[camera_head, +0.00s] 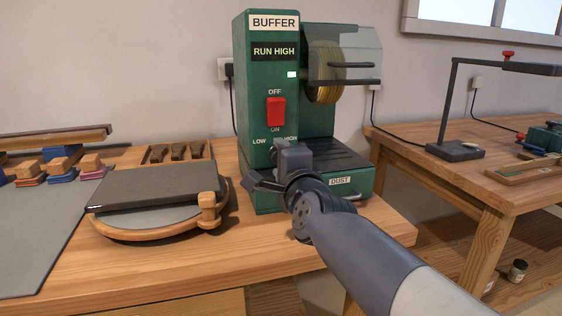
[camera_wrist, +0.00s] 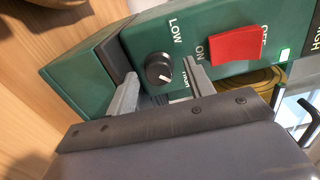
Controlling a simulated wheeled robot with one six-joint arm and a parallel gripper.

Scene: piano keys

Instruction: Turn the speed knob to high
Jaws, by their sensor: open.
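The green buffer (camera_head: 254,90) stands on the bench, with LOW and HIGH labels low on its front. The speed knob (camera_wrist: 157,69) is round and black; its white mark points to the lower right in the wrist view, toward the side of the partly hidden second label and away from LOW. My gripper (camera_wrist: 160,68) is open, one finger on each side of the knob; I cannot tell whether either finger touches it. In the head view my gripper (camera_head: 270,163) hides the knob.
The red switch (camera_head: 276,111) is just above the labels. The sign reads RUN HIGH (camera_head: 274,51), with a small lit lamp (camera_head: 292,74) below. The black dust tray (camera_head: 325,160) juts out at the right. A dark-topped round wooden item (camera_head: 160,190) lies left of my gripper.

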